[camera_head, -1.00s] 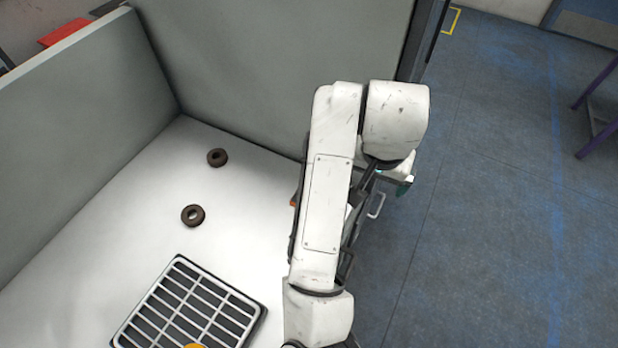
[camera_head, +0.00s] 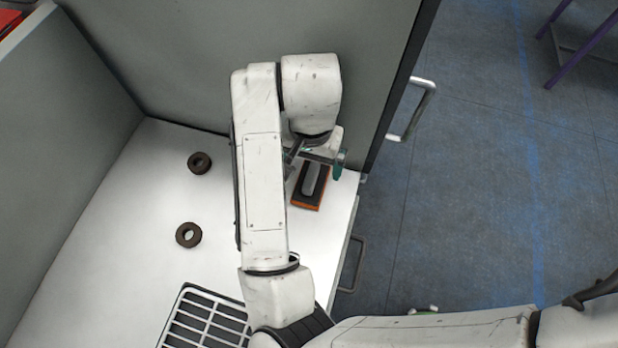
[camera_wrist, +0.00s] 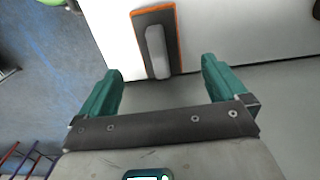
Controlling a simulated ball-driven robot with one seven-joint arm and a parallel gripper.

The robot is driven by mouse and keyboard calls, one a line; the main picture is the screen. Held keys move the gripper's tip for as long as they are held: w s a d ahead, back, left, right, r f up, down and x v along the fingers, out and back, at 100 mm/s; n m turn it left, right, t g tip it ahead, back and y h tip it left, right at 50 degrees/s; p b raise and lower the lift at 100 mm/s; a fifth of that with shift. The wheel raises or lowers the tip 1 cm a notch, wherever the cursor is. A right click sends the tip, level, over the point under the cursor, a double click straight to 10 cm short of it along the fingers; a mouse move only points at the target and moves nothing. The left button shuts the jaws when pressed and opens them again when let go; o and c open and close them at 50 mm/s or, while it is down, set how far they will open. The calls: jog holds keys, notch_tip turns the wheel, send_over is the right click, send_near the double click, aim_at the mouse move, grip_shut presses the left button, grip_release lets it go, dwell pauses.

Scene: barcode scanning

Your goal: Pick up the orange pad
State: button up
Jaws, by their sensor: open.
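The orange pad (camera_head: 309,189) lies on the white table near its right edge, close to the back wall. It is a dark rectangular block with an orange rim and a grey handle along its top. In the wrist view the pad (camera_wrist: 171,28) sits ahead of my gripper, with the handle end near the gap between the fingers. My gripper (camera_wrist: 162,88) is open, with two teal fingers apart and nothing between them. In the head view my gripper (camera_head: 318,163) is at the pad's far end, partly hidden by my arm; I cannot tell its height above the table.
Two dark rings, a far one (camera_head: 199,163) and a nearer one (camera_head: 188,235), lie left of my arm. A black tray with a white grid (camera_head: 205,318) is at the front. Grey walls (camera_head: 70,130) enclose the left and back. Floor lies right of the table.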

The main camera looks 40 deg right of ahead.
aim_at(311, 175)
jog(key=shift+s+f+b, duration=0.1)
jog(key=shift+f+b, duration=0.7)
jog(key=shift+f, duration=2.45)
jog(key=shift+a, duration=0.1)
jog(key=c, duration=1.3)
jog(key=shift+r, duration=0.5)
notch_tip(311, 175, up, 2)
jog(key=shift+r+p, duration=0.15)
jog(key=shift+p, duration=0.7)
jog(key=s+r, duration=0.3)
jog(key=s, duration=0.1)
jog(key=s+r, duration=0.3)
jog(key=s, duration=0.2)
jog(key=s+r, duration=0.3)
jog(key=s, duration=0.2)
jog(key=shift+r, duration=0.4)
